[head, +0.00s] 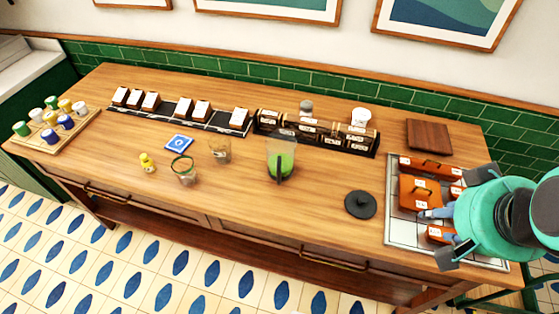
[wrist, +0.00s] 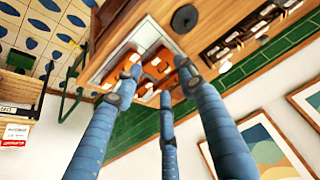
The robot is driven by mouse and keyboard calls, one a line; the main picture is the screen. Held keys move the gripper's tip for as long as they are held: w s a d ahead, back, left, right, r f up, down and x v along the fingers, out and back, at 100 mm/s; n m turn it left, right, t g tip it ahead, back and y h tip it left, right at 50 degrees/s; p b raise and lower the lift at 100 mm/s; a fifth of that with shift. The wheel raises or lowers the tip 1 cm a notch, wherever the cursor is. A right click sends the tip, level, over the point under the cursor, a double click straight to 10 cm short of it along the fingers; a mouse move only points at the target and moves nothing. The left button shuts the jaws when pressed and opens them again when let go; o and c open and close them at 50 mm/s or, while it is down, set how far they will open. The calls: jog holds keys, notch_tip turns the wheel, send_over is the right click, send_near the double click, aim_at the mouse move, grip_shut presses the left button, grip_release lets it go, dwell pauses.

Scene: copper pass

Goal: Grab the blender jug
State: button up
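The blender jug (head: 281,160) stands upright on the wooden counter in the head view, right of centre. It is clear, holds something green and has a dark handle facing the front. A round black lid (head: 360,204) with a knob lies flat to its right; it also shows in the wrist view (wrist: 185,18). My gripper (head: 450,216) is over the tray at the right end of the counter, well away from the jug. In the wrist view its blue fingers (wrist: 158,86) are spread open, with nothing held between them. I cannot make out the jug in the wrist view.
A white-tiled tray (head: 395,228) with orange-brown blocks lies under my gripper. The counter in front of the jug is clear.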

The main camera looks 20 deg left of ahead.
jog(key=shift+w+r, duration=0.1)
jog(key=shift+c, duration=0.5)
jog(key=w+a+n+g+y+p, duration=0.1)
jog(key=w+a+n+g+p, duration=0.2)
jog(key=w+a+n+p, duration=0.9)
jog(key=w+a+f+n+g+p, duration=0.1)
jog(key=w+a+f+n, duration=0.1)
jog(key=a, duration=0.6)
jog(key=w+a+f+n+p, duration=0.1)
jog(key=w+a+f+n, duration=0.1)
jog(key=a, duration=0.6)
jog(key=w+a+f+n+g+h+p, duration=0.1)
jog(key=w+a+f+n, duration=0.1)
jog(key=a+f+n, duration=0.2)
jog(key=shift+a+f+g, duration=0.1)
jog(key=shift+a+f, duration=0.25)
jog(key=shift+a, duration=0.3)
jog(key=shift+a+f+g, duration=0.1)
jog(key=shift+a+f, duration=0.3)
jog(key=shift+a, duration=0.3)
jog(key=shift+a+f+g, duration=0.1)
jog(key=shift+a+f, duration=0.25)
jog(key=shift+a, duration=0.3)
jog(key=shift+a+f, duration=0.35)
